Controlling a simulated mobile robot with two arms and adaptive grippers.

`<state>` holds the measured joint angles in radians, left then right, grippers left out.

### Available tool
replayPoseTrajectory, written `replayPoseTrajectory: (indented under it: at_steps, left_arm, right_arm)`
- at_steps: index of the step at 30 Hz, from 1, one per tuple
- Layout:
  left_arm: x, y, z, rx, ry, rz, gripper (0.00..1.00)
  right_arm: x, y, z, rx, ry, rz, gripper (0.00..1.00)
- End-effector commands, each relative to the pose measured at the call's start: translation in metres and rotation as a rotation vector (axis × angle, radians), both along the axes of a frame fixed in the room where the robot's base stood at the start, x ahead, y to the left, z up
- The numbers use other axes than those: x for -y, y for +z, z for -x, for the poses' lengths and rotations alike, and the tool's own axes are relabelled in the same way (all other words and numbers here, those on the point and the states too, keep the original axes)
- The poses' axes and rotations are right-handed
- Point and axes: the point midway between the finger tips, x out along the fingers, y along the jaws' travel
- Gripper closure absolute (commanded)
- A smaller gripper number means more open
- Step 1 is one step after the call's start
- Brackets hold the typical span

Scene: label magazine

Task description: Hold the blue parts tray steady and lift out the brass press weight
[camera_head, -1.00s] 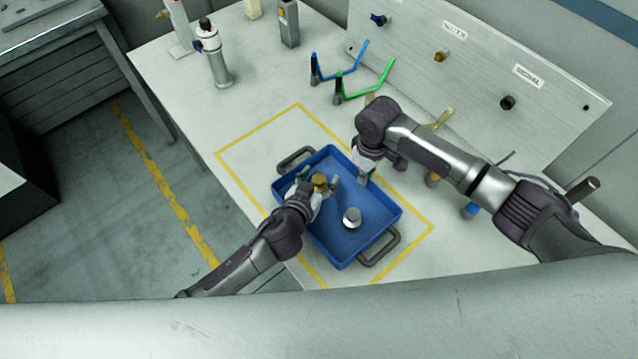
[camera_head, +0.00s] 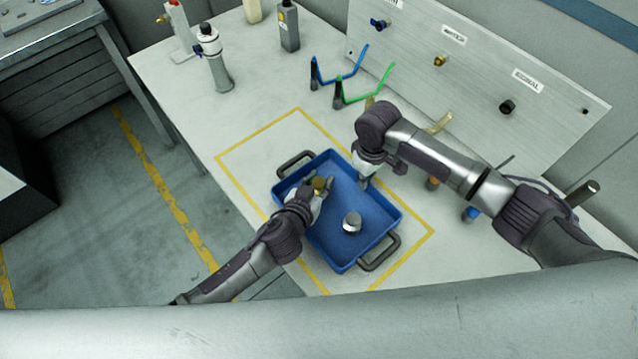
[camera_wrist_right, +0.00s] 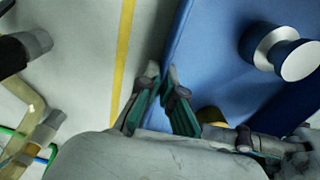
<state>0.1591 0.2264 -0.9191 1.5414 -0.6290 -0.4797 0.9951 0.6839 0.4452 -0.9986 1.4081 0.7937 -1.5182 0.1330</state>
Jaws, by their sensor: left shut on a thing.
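The blue parts tray (camera_head: 345,262) lies on the table inside a yellow outline. My left gripper (camera_head: 322,187) is shut on the brass press weight (camera_head: 318,183), over the tray's left part; whether the weight touches the tray floor I cannot tell. A bit of brass also shows in the right wrist view (camera_wrist_right: 210,115). My right gripper (camera_head: 364,183) is at the tray's far right wall. In the right wrist view its fingertips (camera_wrist_right: 162,74) stand close on either side of the tray's rim (camera_wrist_right: 174,40); whether they press on it is unclear.
A silver knobbed weight (camera_head: 352,222) stands in the tray. Blue and green hooked holders (camera_head: 345,78) and a labelled panel (camera_head: 480,70) stand behind. Bottle-like fixtures (camera_head: 215,60) are at the back left. The table left of the tray is clear.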

Motion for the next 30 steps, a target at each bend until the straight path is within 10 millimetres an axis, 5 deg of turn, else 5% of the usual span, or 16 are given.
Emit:
replayPoseTrajectory:
  at_steps: [15, 26, 30]
  left_arm:
    - [0.001, 0.091, -0.001, 0.005, -0.002, 0.005, 1.0]
    - [0.001, 0.098, 0.0, 0.003, -0.002, 0.003, 1.0]
    - [0.001, 0.098, 0.0, 0.003, -0.002, 0.003, 1.0]
  right_arm:
    - [0.0, 0.001, -0.001, 0.003, 0.0, -0.001, 1.0]
    - [0.0, 0.001, -0.001, 0.002, -0.001, 0.0, 1.0]
    - [0.0, 0.001, -0.001, 0.002, 0.0, 0.0, 0.75]
